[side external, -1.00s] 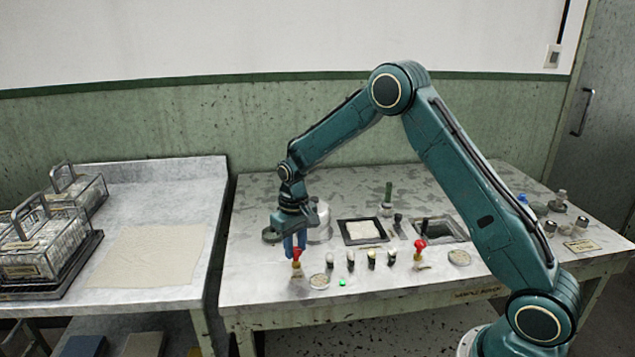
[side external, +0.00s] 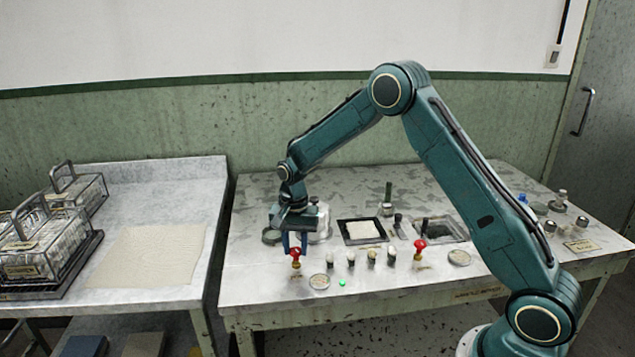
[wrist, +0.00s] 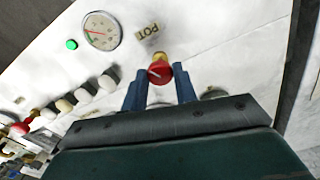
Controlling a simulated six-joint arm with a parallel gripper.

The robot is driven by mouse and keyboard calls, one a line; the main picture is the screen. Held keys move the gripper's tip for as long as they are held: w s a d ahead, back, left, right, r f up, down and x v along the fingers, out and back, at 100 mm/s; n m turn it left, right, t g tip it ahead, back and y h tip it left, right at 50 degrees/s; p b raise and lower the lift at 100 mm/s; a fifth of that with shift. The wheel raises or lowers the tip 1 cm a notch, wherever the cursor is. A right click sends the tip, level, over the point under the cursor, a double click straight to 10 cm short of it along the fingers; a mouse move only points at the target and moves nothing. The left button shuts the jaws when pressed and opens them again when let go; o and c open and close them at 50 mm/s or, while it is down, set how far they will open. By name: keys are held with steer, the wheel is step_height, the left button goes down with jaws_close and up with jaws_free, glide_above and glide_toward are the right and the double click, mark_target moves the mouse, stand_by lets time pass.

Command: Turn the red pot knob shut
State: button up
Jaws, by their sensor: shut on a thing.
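The red pot knob (side external: 296,256) stands on a brass-coloured stem at the front left of the bench. In the wrist view the red knob (wrist: 159,74) sits between two blue fingers, beside a tag reading POT (wrist: 148,31). A pale line shows on the knob's face. My gripper (side external: 294,245) points down over the knob, shut on it; in the wrist view, my gripper (wrist: 160,82) has one finger at each side. The fingers hide parts of the knob's sides.
A round gauge (side external: 320,282) and a lit green lamp (side external: 342,283) lie just right of the knob. Several small pale-topped switches (side external: 351,259) stand in a row, then a second red knob (side external: 420,246). A clear jar (side external: 319,222) stands close behind my gripper.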

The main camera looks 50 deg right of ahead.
mark_target(296, 250)
steer(key=m, duration=0.6)
stand_by(0.5)
steer(key=o, duration=1)
steer(key=shift+c, duration=0.2)
step_height(296, 250, up, 14)
stand_by(0.4)
